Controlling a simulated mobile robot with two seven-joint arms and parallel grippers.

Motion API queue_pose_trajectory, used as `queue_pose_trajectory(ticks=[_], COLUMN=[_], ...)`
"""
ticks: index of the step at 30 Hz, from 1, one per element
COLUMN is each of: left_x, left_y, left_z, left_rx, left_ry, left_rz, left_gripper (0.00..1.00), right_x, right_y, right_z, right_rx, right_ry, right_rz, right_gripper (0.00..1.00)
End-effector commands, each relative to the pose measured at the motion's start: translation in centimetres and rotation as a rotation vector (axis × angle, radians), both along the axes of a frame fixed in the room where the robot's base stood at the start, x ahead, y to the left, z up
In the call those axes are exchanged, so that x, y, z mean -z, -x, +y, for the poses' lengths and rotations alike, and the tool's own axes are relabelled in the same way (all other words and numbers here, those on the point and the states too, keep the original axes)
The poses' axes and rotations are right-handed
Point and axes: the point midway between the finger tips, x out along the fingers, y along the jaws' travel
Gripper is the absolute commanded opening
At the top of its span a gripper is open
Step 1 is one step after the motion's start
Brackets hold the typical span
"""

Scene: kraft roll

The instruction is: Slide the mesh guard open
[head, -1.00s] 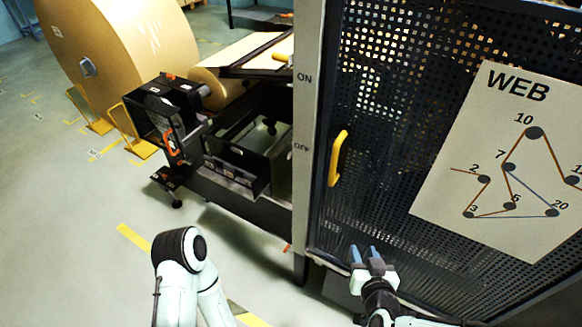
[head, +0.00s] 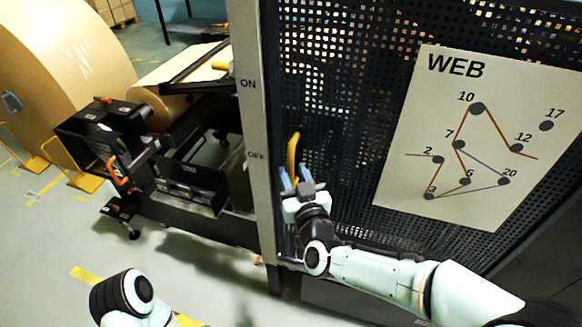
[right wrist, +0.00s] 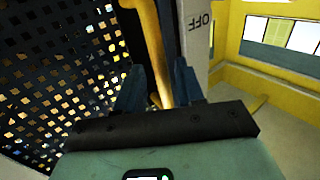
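The black perforated mesh guard (head: 350,130) fills the right half of the head view and stands against the grey post. Its yellow handle (head: 293,152) is upright near the guard's left edge; the gripper hides its lower part. My right gripper (head: 295,177) is at the handle's lower part. In the right wrist view, the handle (right wrist: 153,45) runs between the two blue fingers (right wrist: 158,88), which are apart with a gap showing beside it. Contact cannot be told. My left gripper is out of view; only part of that arm shows at the bottom left.
A grey post (head: 254,120) marked ON and OFF stands left of the handle. A WEB diagram sheet (head: 470,135) is on the mesh. At left are a large kraft roll (head: 70,75) and black machine parts (head: 185,190). Open floor lies at lower left.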

Motion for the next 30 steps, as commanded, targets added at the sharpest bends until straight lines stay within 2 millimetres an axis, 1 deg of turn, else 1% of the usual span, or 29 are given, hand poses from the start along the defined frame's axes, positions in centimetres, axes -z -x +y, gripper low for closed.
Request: queue_pose_trajectory(ticks=[1,3,6,16,17,18,19,20,26,30], left_x=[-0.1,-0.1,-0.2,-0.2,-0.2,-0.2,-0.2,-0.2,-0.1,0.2], left_y=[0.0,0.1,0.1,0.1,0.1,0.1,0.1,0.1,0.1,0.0], left_z=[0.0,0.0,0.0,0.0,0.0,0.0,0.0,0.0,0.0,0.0], left_rx=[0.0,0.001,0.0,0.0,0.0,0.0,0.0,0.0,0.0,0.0], left_ry=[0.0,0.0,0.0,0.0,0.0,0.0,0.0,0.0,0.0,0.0], left_rz=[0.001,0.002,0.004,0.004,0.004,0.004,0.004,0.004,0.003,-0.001], left_gripper=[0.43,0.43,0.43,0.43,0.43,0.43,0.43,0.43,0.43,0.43], right_x=[0.0,0.0,0.0,0.0,0.0,0.0,0.0,0.0,0.0,0.1], right_y=[-0.7,-1.4,-2.1,-2.3,-2.3,-2.3,-2.3,-2.3,-2.3,-2.7], right_z=[0.2,0.4,0.5,0.6,0.6,0.6,0.6,0.6,0.6,-0.1], right_rx=[0.0,0.0,0.001,0.0,0.0,0.0,0.0,0.0,0.0,0.003], right_ry=[0.001,0.001,-0.001,-0.001,-0.001,-0.001,-0.001,-0.001,-0.001,-0.001], right_rz=[0.002,0.002,0.001,0.001,0.001,0.001,0.001,0.001,0.001,0.0], right_gripper=[0.38,0.38,0.38,0.38,0.28,0.15,0.05,0.0,0.0,0.0])
